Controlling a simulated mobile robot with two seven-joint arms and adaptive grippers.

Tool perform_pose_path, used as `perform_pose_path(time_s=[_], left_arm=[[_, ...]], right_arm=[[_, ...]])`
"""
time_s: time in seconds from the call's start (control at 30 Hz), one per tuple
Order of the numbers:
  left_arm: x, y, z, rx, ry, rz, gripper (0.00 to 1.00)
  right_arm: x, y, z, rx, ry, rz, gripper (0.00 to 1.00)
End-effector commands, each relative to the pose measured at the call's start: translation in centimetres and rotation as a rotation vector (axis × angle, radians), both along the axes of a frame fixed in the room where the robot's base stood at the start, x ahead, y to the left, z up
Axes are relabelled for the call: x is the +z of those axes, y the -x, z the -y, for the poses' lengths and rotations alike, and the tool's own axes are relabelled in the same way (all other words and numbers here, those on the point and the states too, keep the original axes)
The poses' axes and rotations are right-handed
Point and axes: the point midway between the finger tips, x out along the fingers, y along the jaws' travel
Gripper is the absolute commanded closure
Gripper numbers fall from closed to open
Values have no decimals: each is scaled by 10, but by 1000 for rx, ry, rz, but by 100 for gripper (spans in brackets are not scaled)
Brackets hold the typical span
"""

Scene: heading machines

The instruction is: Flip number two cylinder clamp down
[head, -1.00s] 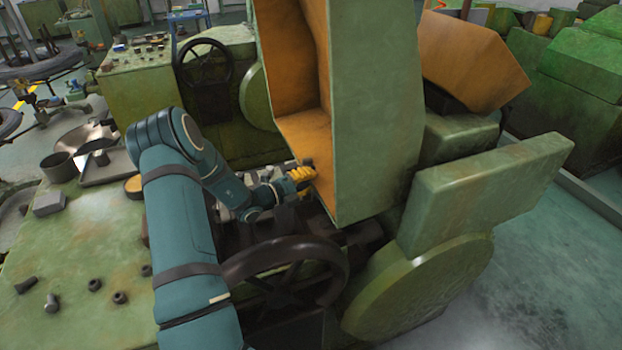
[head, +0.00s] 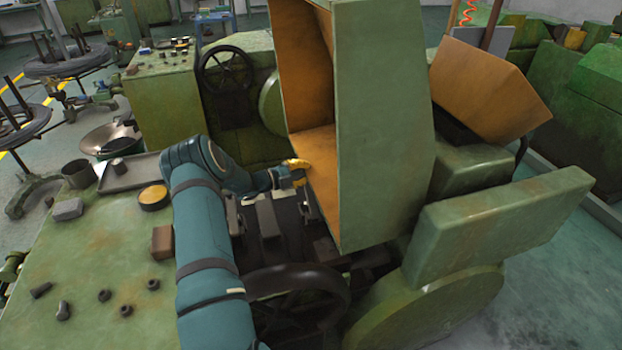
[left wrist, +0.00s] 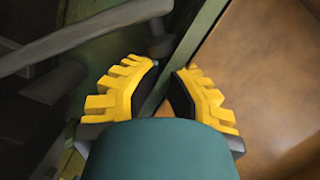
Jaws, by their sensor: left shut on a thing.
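My left gripper (head: 297,170) is at the lower left of the tall open cover, above the row of dark metal bars and clamps (head: 268,218) in the machine. In the left wrist view its yellow, ribbed fingers (left wrist: 160,92) are close together around a thin grey part (left wrist: 151,84), which I take to be the number two cylinder clamp. The fingers hide most of that part, and its tilt is not clear. My right gripper is in neither view.
The tall green cover (head: 385,130) with its orange inside stands just right of my gripper. A dark handwheel (head: 290,285) lies in front. The green table at left bears a tray (head: 130,172), a brown block (head: 162,242) and several small metal pieces.

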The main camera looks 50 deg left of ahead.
Motion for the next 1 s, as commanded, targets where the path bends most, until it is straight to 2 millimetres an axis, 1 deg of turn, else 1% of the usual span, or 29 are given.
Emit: perform_pose_path(time_s=[0.03,0.1,0.3,0.4,0.6,1.0], left_arm=[[-8,-3,-6,0,-2,1,100],[-12,-7,-13,1,-2,1,100],[-23,-16,-29,0,-3,2,100],[-28,-19,-34,-1,-2,2,100],[-32,-22,-41,-1,-2,2,100],[-33,-24,-43,0,-1,3,100]], right_arm=[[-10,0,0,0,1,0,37],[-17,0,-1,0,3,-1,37],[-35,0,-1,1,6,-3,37],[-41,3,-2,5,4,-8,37],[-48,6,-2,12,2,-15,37],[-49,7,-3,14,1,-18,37]])
